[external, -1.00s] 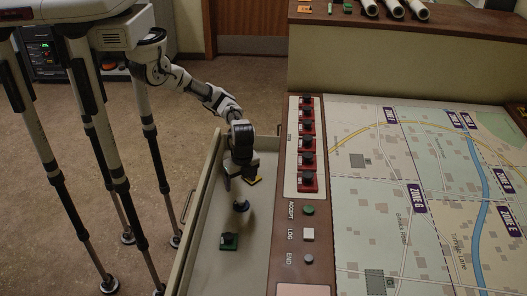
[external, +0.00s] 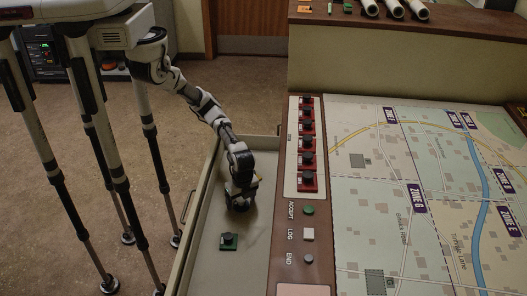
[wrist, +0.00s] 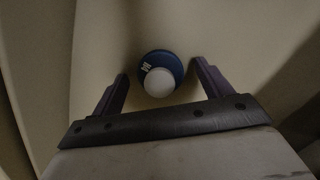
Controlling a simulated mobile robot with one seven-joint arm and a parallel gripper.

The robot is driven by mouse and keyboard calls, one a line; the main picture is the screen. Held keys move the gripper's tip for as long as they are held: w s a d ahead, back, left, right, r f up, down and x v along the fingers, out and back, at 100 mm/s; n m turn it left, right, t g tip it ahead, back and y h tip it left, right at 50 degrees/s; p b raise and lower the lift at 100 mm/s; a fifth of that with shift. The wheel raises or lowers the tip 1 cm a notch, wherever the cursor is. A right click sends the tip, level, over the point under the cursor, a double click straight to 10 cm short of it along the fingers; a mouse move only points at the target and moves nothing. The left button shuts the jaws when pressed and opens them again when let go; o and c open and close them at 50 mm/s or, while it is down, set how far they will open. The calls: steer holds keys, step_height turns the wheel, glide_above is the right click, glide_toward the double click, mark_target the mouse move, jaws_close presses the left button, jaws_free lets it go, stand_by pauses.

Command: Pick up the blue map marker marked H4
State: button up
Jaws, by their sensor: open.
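The blue map marker (wrist: 153,58) stands in the tray in the wrist view, with a round blue base, a pale knob on top and small white lettering that I cannot read fully. My gripper (wrist: 160,88) is open, its two dark fingers on either side of the marker's near part and apart from it. In the external view my gripper (external: 240,206) is low in the tray and hides most of the marker.
The narrow pale tray (external: 205,262) has raised walls close around my gripper. A green marker (external: 229,242) sits nearer the camera in it. A yellow piece shows partly behind my gripper. The console with red switches (external: 307,145) and map (external: 400,240) lies to the right.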

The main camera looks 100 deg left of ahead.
steer(key=c, duration=1.1)
steer(key=shift+r, duration=0.1)
